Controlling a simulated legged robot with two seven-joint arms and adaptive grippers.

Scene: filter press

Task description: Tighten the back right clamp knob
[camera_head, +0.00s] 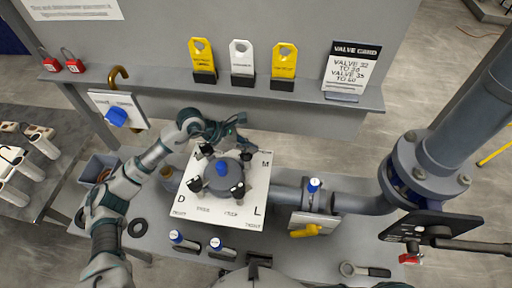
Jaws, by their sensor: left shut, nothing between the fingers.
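The filter press is a round grey body (223,178) with a blue centre cap (222,167), on a white lettered board (250,208). Black clamp knobs sit around its rim. The back right clamp knob (246,155) is at the far right of the rim. The back left knob (206,150), front left knob (195,185) and front right knob (238,189) also show. My left gripper (240,132) is shut and empty above the back edge of the press, just behind the back right knob. I cannot tell whether it touches the knob. My right gripper is out of view.
A shelf (300,92) with yellow and white tags runs behind. A pipe with a blue-topped valve (314,185) leaves the press to the right. A dark flat panel (432,226) is at right.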

